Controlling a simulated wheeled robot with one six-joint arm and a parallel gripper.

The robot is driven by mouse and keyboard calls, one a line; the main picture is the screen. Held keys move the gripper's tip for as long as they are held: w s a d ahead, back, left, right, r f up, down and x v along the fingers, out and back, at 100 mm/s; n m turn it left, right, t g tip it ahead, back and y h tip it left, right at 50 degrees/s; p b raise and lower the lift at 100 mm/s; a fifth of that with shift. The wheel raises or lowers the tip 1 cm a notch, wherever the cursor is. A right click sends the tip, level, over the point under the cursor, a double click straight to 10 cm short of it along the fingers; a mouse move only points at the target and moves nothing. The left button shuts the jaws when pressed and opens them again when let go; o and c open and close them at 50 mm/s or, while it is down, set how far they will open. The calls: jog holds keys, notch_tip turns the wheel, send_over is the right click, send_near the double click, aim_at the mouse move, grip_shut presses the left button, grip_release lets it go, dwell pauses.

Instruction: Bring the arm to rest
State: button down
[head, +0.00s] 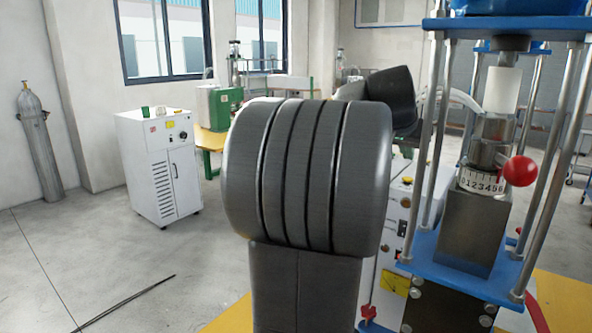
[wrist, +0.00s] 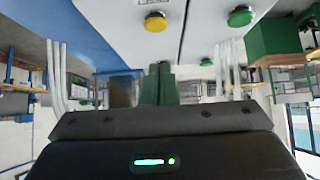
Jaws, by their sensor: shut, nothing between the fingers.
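My arm fills the middle of the head view as a thick grey ribbed joint above a dark link. A further dark part of it shows behind at upper right. My gripper (wrist: 158,68) shows in the wrist view, its two narrow greenish fingers together above the wide dark palm with a lit green strip. Nothing shows between the fingers. I cannot make out the fingers in the head view, where my own arm hides what lies behind it.
A press (head: 470,255) with blue plates, steel posts and a red ball handle (head: 519,171) stands close on the right. A white wheeled cabinet (head: 160,170) and a gas cylinder (head: 38,145) stand left. Floor at left is mostly open. The wrist view shows a yellow button (wrist: 155,23) on a pale panel.

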jog(key=v, duration=0.8)
jog(key=shift+b, duration=0.4)
jog(key=shift+w+d+f, duration=0.1)
jog(key=shift+d, duration=0.05)
